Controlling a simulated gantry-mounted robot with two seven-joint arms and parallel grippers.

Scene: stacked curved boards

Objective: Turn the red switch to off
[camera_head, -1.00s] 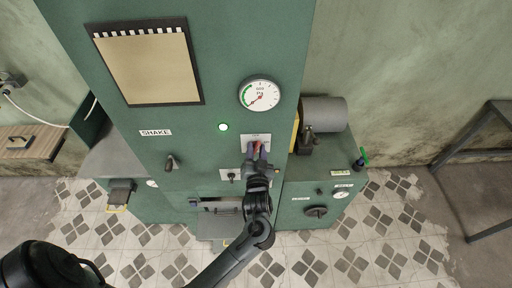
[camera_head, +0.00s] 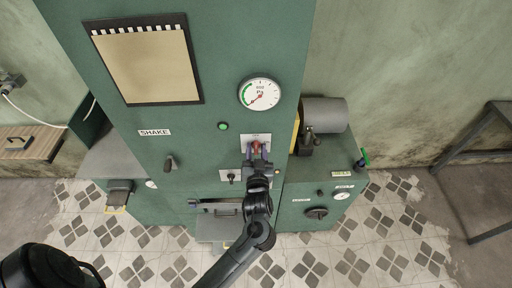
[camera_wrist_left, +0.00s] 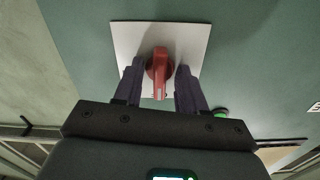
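The red switch (camera_head: 256,146) is mounted on a white plate (camera_head: 250,137) on the front of the green machine. In the left wrist view the red switch (camera_wrist_left: 159,68) shows between the two purple fingers, with its handle along the picture's vertical. My left gripper (camera_head: 257,154) is at the switch. Its fingers (camera_wrist_left: 157,78) are apart, one on each side of the handle, with a visible gap on both sides, so it is open. My right gripper is not in view.
A round gauge (camera_head: 260,94) sits above the switch. A small knob (camera_head: 231,178) is at lower left of the gripper, and a lever (camera_head: 170,163) is further left.

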